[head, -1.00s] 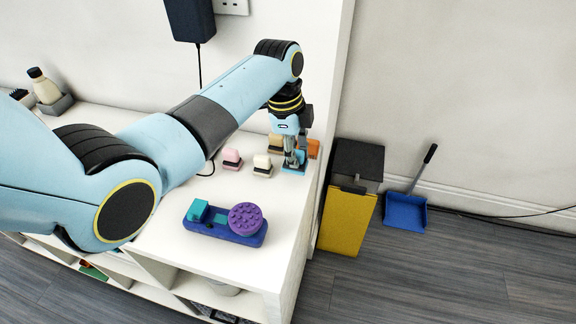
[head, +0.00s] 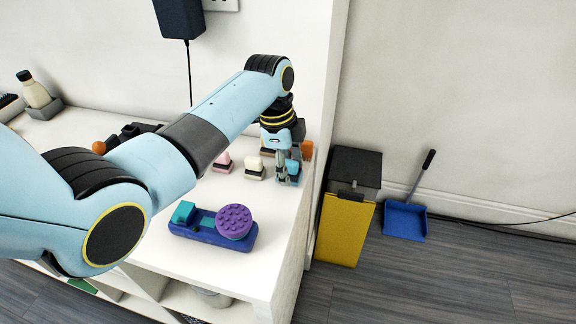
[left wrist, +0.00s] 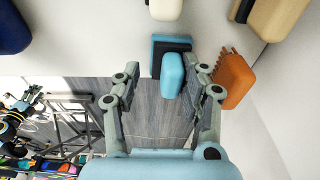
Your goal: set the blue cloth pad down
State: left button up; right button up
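The blue cloth pad (head: 293,168) stands near the right end of the white counter, beside the other small blocks. In the left wrist view the fingers of this gripper (left wrist: 165,88) are spread on both sides of the pad, with a gap on each side. The pad's underside is hidden. My right gripper is in neither view.
An orange toothed piece (left wrist: 235,78) sits very close to my right-hand finger. Cream (head: 255,168), pink (head: 222,162) and tan blocks stand nearby. A blue-purple device (head: 213,228) lies toward the front. The counter (head: 262,232) ends at the right; a yellow bin (head: 343,230) stands beyond.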

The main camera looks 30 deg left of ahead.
pick_arm(q)
jog(key=shift+r, duration=0.25)
notch_tip(320, 180, up, 12)
jog(key=a+p, duration=0.1)
jog(key=shift+s+a+f, duration=0.2)
jog(key=shift+s+a, duration=0.1)
jog(key=shift+s, duration=0.05)
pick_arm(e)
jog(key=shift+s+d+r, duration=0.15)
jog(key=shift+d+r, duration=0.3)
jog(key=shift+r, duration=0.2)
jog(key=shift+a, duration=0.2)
